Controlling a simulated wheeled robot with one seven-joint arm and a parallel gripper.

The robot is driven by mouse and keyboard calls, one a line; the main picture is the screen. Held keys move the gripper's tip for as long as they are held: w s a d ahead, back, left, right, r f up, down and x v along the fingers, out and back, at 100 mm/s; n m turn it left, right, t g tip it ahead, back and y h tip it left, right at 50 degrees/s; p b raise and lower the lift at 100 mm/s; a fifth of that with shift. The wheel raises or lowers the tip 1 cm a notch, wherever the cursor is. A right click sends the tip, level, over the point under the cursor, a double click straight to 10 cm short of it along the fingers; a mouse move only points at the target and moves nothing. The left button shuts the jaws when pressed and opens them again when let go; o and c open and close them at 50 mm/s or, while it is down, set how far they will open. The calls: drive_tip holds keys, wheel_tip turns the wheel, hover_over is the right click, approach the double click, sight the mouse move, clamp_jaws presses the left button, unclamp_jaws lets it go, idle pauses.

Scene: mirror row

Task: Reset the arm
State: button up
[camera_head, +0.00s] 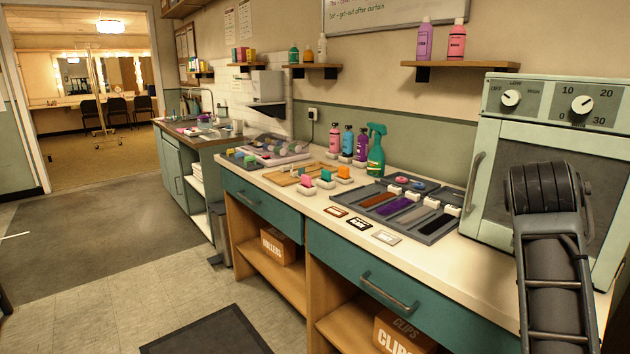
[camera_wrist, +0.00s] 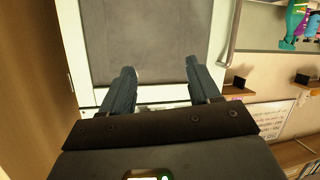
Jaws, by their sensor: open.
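My arm rises at the right of the head view, in front of the pale green oven-like appliance (camera_head: 490,170). My gripper is outside the head view. In the wrist view my gripper (camera_wrist: 158,80) is open, its two dark fingers apart with nothing between them. Beyond the fingers the wrist view shows the appliance's dark door panel (camera_wrist: 148,40) and pale frame. I cannot tell how far the fingertips are from it.
The counter (camera_head: 300,190) holds a grey tray (camera_head: 432,238), a green spray bottle (camera_head: 376,150) and several bottles. A wall shelf (camera_head: 435,66) carries two bottles. Below are drawers and a clips box (camera_head: 400,335). A dark mat (camera_head: 205,335) lies on the floor, which is open at left.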

drive_tip(key=s+a+f+n+t+y, duration=0.1)
drive_tip(key=s+a+f+n+y, duration=0.15)
drive_tip(key=s+f, duration=0.4)
drive_tip(key=s+a+f+n+t+y, duration=0.1)
drive_tip(key=s+a+f+n, duration=0.15)
drive_tip(key=f, duration=0.75)
drive_tip(key=s+a+f+n+t+y, duration=0.1)
drive_tip(key=s+a+f, duration=0.2)
drive_tip(key=s+f, duration=0.3)
drive_tip(key=s+a+f+t+y, duration=0.1)
drive_tip(key=s+a+f+y, duration=0.2)
drive_tip(key=s, duration=0.5)
drive_tip(key=s+a+n+y, duration=0.1)
drive_tip(key=s+a, duration=0.2)
drive_tip(key=s, duration=0.5)
drive_tip(key=s+a+y, duration=0.1)
drive_tip(key=s+a, duration=0.2)
drive_tip(key=s, duration=0.5)
drive_tip(key=a+r+v, duration=0.2)
drive_tip(key=v, duration=1.3)
drive_tip(key=shift+w+m, duration=0.35)
drive_tip(key=shift+m, duration=0.05)
drive_tip(key=shift+f+y, duration=0.15)
drive_tip(key=shift+y, duration=0.1)
